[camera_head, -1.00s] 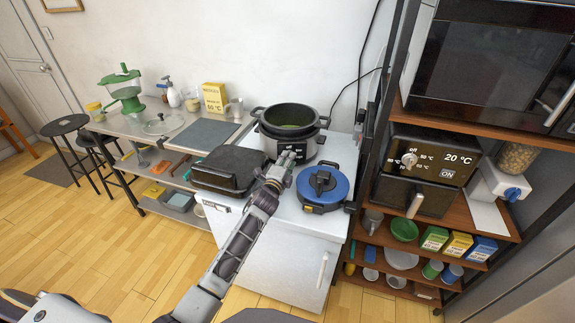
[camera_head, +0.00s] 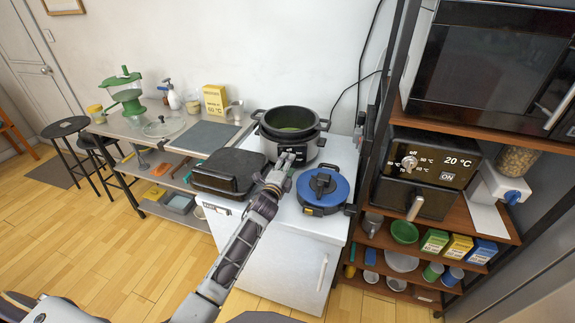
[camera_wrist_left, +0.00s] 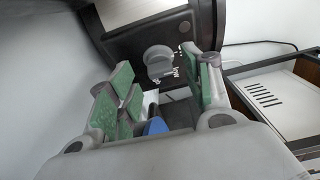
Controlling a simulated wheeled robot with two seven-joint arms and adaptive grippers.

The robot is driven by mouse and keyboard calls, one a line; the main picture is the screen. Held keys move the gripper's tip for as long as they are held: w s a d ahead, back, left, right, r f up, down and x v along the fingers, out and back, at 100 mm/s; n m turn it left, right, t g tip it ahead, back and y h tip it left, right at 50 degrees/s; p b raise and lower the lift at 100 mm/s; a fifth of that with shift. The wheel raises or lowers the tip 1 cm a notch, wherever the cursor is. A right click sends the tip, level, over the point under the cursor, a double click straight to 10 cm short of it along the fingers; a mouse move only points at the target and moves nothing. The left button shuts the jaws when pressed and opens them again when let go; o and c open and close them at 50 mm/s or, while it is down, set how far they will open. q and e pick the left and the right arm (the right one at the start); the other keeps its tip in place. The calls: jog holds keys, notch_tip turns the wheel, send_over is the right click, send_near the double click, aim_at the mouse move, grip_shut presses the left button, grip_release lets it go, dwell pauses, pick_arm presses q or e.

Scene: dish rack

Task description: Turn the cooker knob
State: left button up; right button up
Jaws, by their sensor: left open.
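The cooker (camera_head: 322,139) is a grey and black pot with a dark front panel, standing at the back of the white cabinet top. Its round grey knob (camera_wrist_left: 157,60) shows in the left wrist view on the dark panel, beside small white lettering. My left gripper (camera_head: 287,158) is at the cooker's front; in the head view it hides the knob. In the wrist view its green-padded fingers (camera_wrist_left: 163,90) are apart, one to each side of the knob's line, with nothing held. The knob appears just beyond the fingertips; contact cannot be made out. My right gripper is out of view.
A blue-lidded pot (camera_head: 336,187) stands close right of my gripper, and a black grill (camera_head: 229,173) close left. A shelf (camera_head: 470,215) with an oven (camera_head: 428,165) rises on the right. The wall is behind the cooker.

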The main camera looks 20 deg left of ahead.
pick_arm(q)
jog(key=shift+s, duration=0.2)
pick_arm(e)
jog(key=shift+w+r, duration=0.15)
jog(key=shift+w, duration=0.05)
pick_arm(q)
jog(key=shift+s, duration=0.35)
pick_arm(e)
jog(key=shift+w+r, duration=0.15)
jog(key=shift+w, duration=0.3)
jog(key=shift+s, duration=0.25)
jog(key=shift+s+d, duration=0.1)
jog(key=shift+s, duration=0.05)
pick_arm(q)
jog(key=shift+s+p, duration=0.25)
jog(key=shift+p, duration=0.1)
jog(key=shift+s+a+p, duration=0.1)
jog(key=shift+s+p, duration=0.2)
jog(key=shift+s, duration=1.2)
jog(key=shift+s+p, duration=0.55)
jog(key=shift+s, duration=0.7)
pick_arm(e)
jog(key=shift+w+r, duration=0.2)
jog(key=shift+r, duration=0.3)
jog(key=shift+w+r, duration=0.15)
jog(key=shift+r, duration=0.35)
